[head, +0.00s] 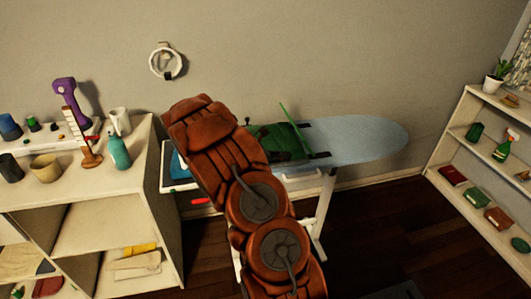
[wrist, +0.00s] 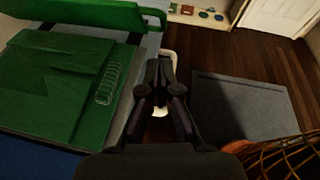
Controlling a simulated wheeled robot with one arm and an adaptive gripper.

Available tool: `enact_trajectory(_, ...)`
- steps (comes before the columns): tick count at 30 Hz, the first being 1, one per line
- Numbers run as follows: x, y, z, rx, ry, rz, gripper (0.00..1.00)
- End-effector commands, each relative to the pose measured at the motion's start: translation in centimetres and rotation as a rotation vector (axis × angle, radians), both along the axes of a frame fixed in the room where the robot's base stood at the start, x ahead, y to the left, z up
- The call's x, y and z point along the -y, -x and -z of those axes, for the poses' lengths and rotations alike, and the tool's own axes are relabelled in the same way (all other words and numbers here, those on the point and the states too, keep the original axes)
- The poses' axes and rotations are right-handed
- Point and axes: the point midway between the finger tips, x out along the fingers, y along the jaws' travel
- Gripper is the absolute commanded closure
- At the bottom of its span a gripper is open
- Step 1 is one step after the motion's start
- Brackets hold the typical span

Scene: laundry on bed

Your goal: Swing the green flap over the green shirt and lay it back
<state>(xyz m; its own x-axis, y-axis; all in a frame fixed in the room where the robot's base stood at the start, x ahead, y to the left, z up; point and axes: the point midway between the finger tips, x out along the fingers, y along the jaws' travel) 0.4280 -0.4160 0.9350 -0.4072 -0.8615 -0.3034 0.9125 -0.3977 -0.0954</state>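The green shirt (wrist: 50,90) lies flat and folded on the board at the left of the wrist view, with a pale coil-like print near its right edge. In the head view it shows (head: 275,141) partly behind my arm. The green flap (head: 291,122) stands raised beside the shirt, seen nearly edge-on.
The ironing board (head: 365,138) has free room at its right end. A white loop-shaped part (wrist: 171,60) lies behind my fingers. A wicker basket (wrist: 285,160) and a grey mat (wrist: 240,110) are to the right. Shelves (head: 90,185) stand left, others (head: 480,105) right.

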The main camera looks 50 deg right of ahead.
Motion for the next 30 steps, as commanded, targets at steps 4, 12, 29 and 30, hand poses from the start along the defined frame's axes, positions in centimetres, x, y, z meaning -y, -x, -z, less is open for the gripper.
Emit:
enact_trajectory(4,2.3,1.2,0.4,-0.002,0.002,0.005,1.00)
enact_trajectory(12,4.8,2.0,-1.2,0.000,0.003,0.002,1.00)
enact_trajectory(29,5.3,2.2,-1.3,0.003,-0.001,0.002,1.00)
enact_trajectory(30,5.4,2.3,-1.3,0.005,-0.004,0.004,1.00)
